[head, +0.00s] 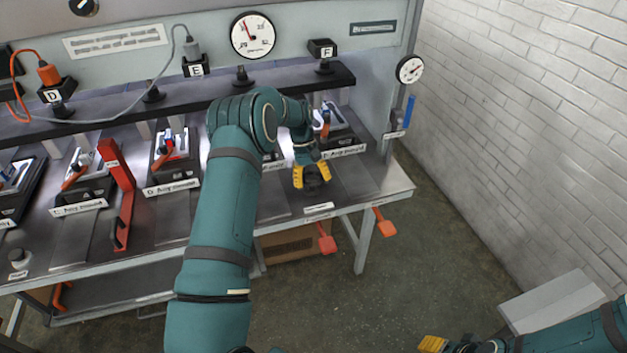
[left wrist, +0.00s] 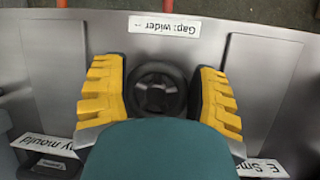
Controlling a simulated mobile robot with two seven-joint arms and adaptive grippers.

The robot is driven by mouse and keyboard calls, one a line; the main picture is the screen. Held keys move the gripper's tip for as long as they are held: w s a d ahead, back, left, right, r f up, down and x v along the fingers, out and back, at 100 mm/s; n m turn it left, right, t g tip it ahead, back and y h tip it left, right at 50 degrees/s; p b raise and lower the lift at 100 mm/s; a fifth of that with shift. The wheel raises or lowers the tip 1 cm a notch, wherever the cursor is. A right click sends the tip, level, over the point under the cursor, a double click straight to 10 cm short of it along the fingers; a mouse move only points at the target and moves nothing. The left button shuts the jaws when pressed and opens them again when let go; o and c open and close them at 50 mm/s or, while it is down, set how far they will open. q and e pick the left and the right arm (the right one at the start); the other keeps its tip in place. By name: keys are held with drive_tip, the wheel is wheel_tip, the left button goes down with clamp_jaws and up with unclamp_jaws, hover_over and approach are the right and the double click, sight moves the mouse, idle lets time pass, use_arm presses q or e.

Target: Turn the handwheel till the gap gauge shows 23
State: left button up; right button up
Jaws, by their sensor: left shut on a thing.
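A dark round handwheel (left wrist: 157,88) lies on the metal bench top between the yellow fingers of my left gripper (left wrist: 160,95) in the left wrist view. The fingers are shut on its sides. In the head view the left gripper (head: 312,177) hides most of the wheel. A label (left wrist: 165,26) beside it reads "Gap: wider". A large round gauge (head: 253,35) is on the back panel, its needle pointing up and left. A smaller round gauge (head: 410,69) is on the right post. I cannot read numbers or tell which shows the gap. My right gripper (head: 433,344) is partly in view at the bottom edge.
Several mould stations stand along the bench, one with a sign (head: 172,187). A red upright bracket (head: 118,195) stands at left, and a blue handle (head: 408,112) at right. Orange paddles (head: 385,224) jut from the front edge. A brick wall (head: 520,130) is on the right.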

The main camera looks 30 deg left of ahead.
sight(312, 175)
use_arm(q)
drive_tip(key=m, duration=0.2)
drive_tip(key=m+g+y, duration=0.1)
drive_tip(key=m, duration=0.1)
drive_tip(key=shift+a+r+m, duration=0.1)
drive_tip(key=shift+a+m, duration=0.05)
drive_tip(key=shift+m, duration=0.15)
drive_tip(key=shift+a+m+g+y, duration=0.1)
drive_tip(key=shift+m+g+y, duration=0.25)
drive_tip(key=shift+m, duration=0.65)
drive_tip(key=shift+a+m+g+y, duration=0.1)
drive_tip(key=shift+m+g+y, duration=0.2)
drive_tip(key=shift+m, duration=0.7)
drive_tip(key=shift+d, duration=0.1)
drive_tip(key=o, duration=0.9)
drive_tip(key=shift+v, duration=3.6)
